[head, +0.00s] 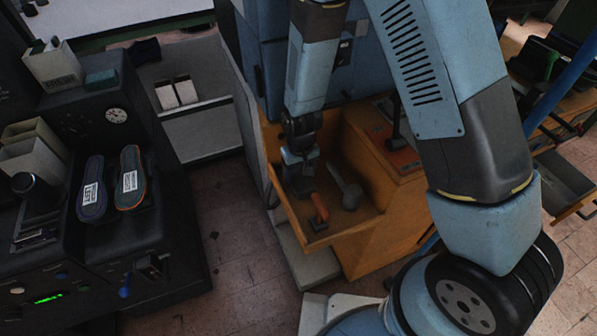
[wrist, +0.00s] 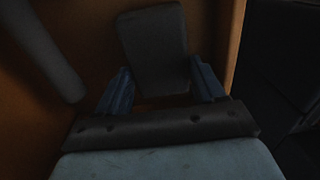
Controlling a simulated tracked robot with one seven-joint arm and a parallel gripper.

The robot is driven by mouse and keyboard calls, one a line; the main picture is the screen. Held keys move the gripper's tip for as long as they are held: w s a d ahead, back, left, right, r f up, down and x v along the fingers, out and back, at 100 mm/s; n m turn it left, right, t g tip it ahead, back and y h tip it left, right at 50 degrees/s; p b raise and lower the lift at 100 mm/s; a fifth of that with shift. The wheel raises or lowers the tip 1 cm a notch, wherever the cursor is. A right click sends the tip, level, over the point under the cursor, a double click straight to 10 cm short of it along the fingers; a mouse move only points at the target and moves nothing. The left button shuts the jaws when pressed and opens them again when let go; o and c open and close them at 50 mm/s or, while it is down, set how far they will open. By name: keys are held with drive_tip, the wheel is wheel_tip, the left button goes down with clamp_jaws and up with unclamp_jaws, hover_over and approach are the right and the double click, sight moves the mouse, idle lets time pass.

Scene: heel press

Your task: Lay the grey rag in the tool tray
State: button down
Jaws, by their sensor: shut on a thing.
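The grey rag (wrist: 155,45) shows in the wrist view as a dark, flat grey piece between and beyond the blue fingers of my gripper (wrist: 162,90). My gripper is shut on it. In the head view my gripper (head: 300,172) points down inside the orange-brown tool tray (head: 288,228), near its left side. The rag is too dark and small there to make out clearly. I cannot tell whether it touches the tray floor.
A grey mallet (head: 349,190) and an orange-handled tool (head: 319,208) lie in the tray, right of and below my gripper. A grey panel (head: 240,95) stands left of the tray. A black press with two insoles (head: 131,180) stands at the left.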

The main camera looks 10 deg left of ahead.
sight(300, 176)
drive_tip(key=shift+c, duration=0.6)
unclamp_jaws()
wheel_tip(300, 176, up, 12)
drive_tip(key=shift+r, duration=0.1)
idle(0.4)
